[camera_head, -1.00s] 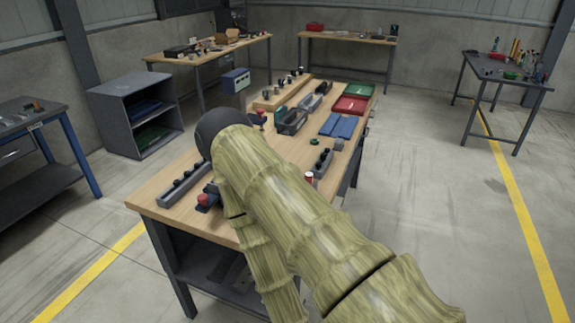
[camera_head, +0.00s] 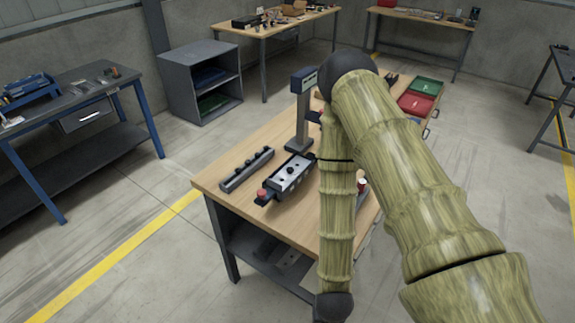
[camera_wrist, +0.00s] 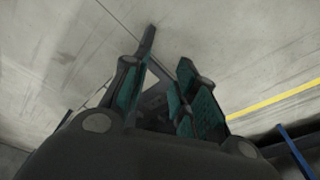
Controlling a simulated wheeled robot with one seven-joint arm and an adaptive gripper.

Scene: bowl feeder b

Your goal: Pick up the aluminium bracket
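I cannot pick out the aluminium bracket for certain. In the head view, a light grey metal piece (camera_head: 291,172) with dark round parts on it sits in a dark fixture with a red knob (camera_head: 262,193) near the workbench's near end. I cannot tell whether it is the bracket. My gripper (camera_wrist: 167,52) shows in the wrist view with its teal-padded fingers apart and nothing visible between them. It points at bare concrete floor. My gripper cannot be made out in the head view, where my arm hides much of the workbench's right side.
The wooden workbench (camera_head: 228,178) also bears a dark rail with knobs (camera_head: 246,169), a grey post with a display box (camera_head: 300,110), a green tray (camera_head: 427,85) and a red tray (camera_head: 416,103). A grey shelf unit (camera_head: 200,52) and a blue-legged table (camera_head: 130,72) stand left.

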